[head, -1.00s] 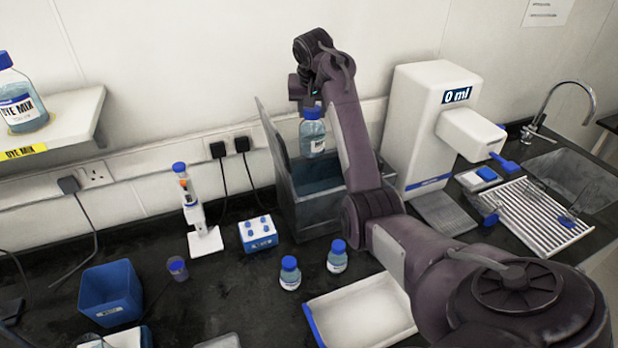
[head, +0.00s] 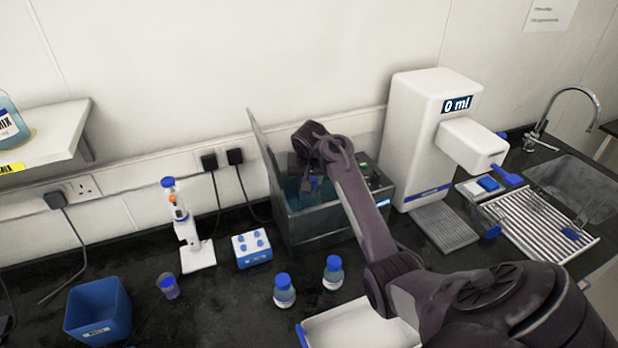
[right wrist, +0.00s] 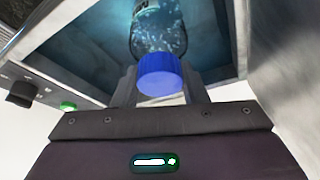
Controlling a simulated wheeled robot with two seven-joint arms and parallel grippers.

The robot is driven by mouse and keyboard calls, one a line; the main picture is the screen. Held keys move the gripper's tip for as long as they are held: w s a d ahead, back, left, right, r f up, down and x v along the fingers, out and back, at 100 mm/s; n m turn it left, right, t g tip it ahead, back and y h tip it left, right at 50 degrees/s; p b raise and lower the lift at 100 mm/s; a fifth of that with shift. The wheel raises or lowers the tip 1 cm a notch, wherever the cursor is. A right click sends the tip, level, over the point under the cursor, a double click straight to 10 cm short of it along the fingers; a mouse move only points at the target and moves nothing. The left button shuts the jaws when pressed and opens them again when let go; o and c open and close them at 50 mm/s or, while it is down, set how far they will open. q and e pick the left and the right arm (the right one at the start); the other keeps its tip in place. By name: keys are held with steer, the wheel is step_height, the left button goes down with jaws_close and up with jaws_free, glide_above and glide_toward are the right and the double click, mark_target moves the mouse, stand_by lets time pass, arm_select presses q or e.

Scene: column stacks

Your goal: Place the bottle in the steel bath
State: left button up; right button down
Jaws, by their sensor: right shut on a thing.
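The steel bath (head: 325,222) stands against the back wall with its lid raised, and water shows inside it. My right gripper (head: 312,186) reaches down into the bath opening. In the right wrist view, the right gripper (right wrist: 160,92) is shut on the blue-capped bottle (right wrist: 160,75) at its cap or neck. The bottle's clear body hangs inside the bath walls and looks to be at or in the water. Whether it touches the bath floor is hidden. In the head view my arm and hand cover most of the bottle. My left gripper is not in view.
Two blue-capped bottles (head: 284,291) (head: 333,272) stand in front of the bath, near a white tray (head: 355,328). A white dispenser (head: 425,140) reading 0 ml stands to the right. A blue tube rack (head: 252,250) and a pipette stand (head: 190,240) are to the left.

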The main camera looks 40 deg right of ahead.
steer(key=shift+d+f, duration=0.1)
steer(key=shift+f, duration=0.35)
steer(key=shift+w+d+f, duration=0.15)
steer(key=shift+w+f, duration=0.05)
steer(key=shift+w, duration=0.2)
steer(key=c, duration=1.1)
jaws_free()
steer(key=shift+c, duration=0.2)
steer(key=shift+o, duration=1.4)
steer(key=shift+s+a+r, duration=0.15)
steer(key=shift+s+a, duration=0.05)
steer(key=shift+s, duration=0.1)
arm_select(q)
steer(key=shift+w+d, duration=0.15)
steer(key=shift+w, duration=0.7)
arm_select(e)
steer(key=shift+w, duration=0.1)
